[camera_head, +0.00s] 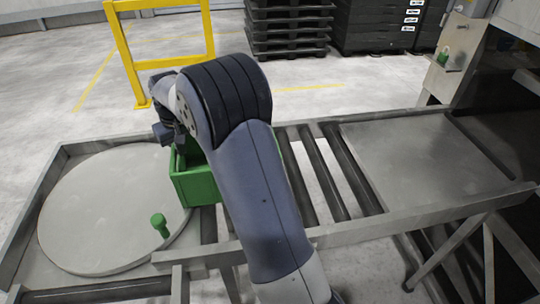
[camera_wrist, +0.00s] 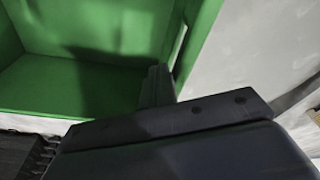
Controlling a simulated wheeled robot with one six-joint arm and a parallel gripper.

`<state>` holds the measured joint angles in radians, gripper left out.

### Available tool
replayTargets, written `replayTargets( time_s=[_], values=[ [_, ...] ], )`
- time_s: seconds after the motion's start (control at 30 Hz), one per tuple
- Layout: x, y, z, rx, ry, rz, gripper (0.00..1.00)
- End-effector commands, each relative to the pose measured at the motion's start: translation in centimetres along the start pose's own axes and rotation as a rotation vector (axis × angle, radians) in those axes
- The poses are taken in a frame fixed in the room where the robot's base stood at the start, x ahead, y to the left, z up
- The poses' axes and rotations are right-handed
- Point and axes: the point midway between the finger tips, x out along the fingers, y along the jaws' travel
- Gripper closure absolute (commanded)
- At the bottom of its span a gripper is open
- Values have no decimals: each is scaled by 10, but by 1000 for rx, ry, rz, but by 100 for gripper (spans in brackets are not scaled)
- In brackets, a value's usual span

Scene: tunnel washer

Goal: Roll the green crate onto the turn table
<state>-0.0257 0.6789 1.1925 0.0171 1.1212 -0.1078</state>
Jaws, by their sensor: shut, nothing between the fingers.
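The green crate (camera_head: 197,187) sits at the left end of the roller conveyor, beside the turn table and partly hidden behind my arm. The turn table (camera_head: 105,215) is a round grey disc in a metal frame at the left, with nothing on its visible top. In the wrist view, the open inside of the crate (camera_wrist: 75,85) fills the upper left. My gripper (camera_wrist: 158,86) is shut and empty, with its fingers over or against the crate's right wall; I cannot tell whether they touch. In the head view, my gripper is mostly hidden behind the arm.
A green-capped peg (camera_head: 159,225) stands at the turn table's near right edge. Bare rollers (camera_head: 325,170) and a flat metal plate (camera_head: 425,160) lie to the right. A yellow barrier (camera_head: 130,60) stands behind, with black stacked pallets (camera_head: 288,28) farther back.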

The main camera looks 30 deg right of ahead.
Motion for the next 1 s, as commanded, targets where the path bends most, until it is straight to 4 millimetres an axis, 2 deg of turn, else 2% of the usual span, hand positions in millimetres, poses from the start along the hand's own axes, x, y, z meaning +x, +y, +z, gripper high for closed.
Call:
replayTargets(
  time_s=[1.0],
  values=[
    [5,-82,-44,-3,0,-1,100]
  ],
)
